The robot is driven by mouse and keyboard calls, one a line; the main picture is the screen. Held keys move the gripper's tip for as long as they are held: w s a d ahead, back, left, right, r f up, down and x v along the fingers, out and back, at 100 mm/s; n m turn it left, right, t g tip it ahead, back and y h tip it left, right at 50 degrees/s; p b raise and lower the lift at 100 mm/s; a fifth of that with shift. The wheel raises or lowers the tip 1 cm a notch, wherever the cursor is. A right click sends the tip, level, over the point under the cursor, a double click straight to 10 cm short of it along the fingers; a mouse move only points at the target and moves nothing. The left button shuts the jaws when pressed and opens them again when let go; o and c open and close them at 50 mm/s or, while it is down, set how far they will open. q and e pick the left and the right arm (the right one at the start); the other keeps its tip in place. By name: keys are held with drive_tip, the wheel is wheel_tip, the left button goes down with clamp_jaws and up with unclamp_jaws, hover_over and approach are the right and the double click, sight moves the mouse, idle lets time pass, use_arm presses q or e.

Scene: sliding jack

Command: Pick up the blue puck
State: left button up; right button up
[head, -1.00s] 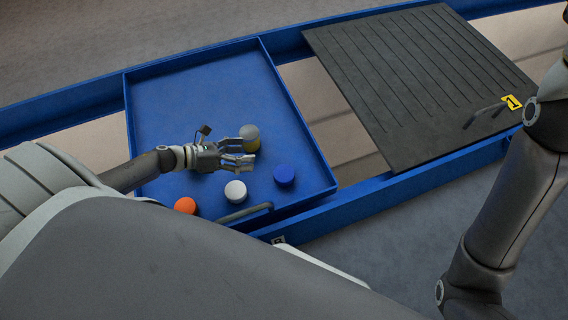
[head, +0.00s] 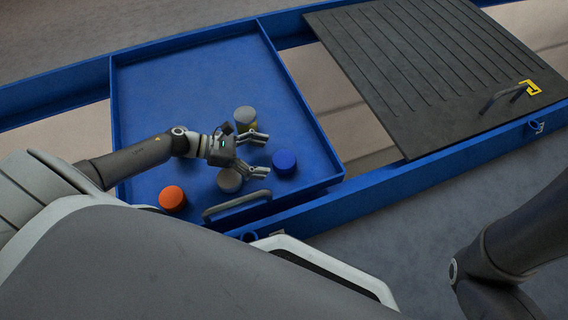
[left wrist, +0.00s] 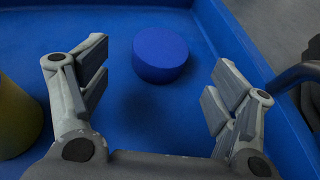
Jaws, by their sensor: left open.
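The blue puck (head: 284,161) lies on the floor of the blue tray (head: 178,88), toward its right side. My left gripper (head: 262,157) is open and empty, with its fingers pointing right toward the puck and apart from it. In the left wrist view the blue puck (left wrist: 160,54) sits ahead, between and beyond the two open fingertips (left wrist: 158,82). My right gripper is not in view; only part of my right arm shows at the lower right.
A grey and yellow cylinder (head: 245,117) stands just behind my left gripper. The tray has a grey handle (head: 237,206). A black ribbed plate (head: 415,75) lies to the right.

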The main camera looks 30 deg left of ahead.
sight(280, 159)
use_arm(q)
drive_tip(key=b+x, duration=0.3)
drive_tip(key=x, duration=0.2)
drive_tip(key=shift+b, duration=0.4)
drive_tip(key=shift+w+d, duration=0.1)
drive_tip(key=shift+d, duration=0.1)
drive_tip(key=shift+r, duration=0.1)
drive_tip(key=c, duration=1.2)
